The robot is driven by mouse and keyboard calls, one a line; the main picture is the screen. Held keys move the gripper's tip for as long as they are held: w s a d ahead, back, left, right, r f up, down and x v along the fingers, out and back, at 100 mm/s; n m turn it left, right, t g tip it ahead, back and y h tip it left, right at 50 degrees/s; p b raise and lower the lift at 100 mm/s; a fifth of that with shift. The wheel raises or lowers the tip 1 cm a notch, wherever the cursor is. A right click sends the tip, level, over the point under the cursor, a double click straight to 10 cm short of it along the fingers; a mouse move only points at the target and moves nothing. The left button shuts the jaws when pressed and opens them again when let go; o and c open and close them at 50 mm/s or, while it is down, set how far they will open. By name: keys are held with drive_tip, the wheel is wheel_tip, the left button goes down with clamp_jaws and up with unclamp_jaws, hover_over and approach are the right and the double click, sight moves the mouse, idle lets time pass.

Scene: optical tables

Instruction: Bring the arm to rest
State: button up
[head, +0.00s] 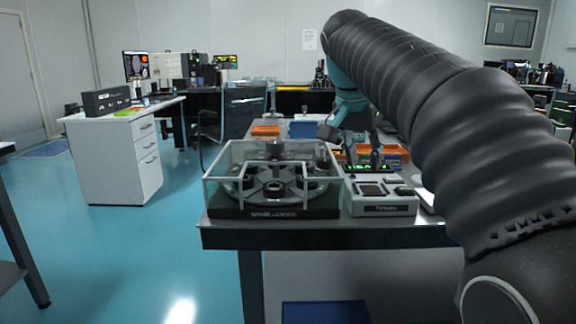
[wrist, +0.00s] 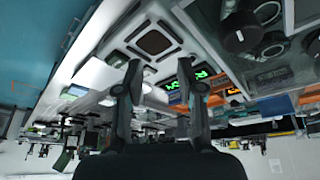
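My arm (head: 430,95), ribbed and dark, reaches from the right edge of the head view over the table and bends down at its far end. My gripper (head: 364,160) hangs above the table behind a small light-grey instrument box (head: 381,208), close to green-lit displays (head: 372,180). In the wrist view, the two dark fingers of my gripper (wrist: 160,75) stand apart with nothing between them. The grey box (wrist: 155,42) shows beyond the fingertips there. Whether the fingertips touch anything is unclear.
A clear-walled case with a dark round carousel (head: 272,185) stands left of the grey box on the table (head: 330,236). Orange bins (head: 383,152) and a blue bin (head: 303,129) stand behind. A white drawer desk (head: 122,160) is at left; the blue floor between is clear.

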drive_tip(key=s+d+f+n+t+y, duration=0.1)
drive_tip(key=s+f+n, duration=0.7)
drive_tip(key=s+f, duration=1.6)
drive_tip(key=shift+s+d+f+t+y, duration=0.25)
drive_tip(key=shift+s+f+t+y, duration=0.25)
drive_tip(key=shift+y, duration=0.4)
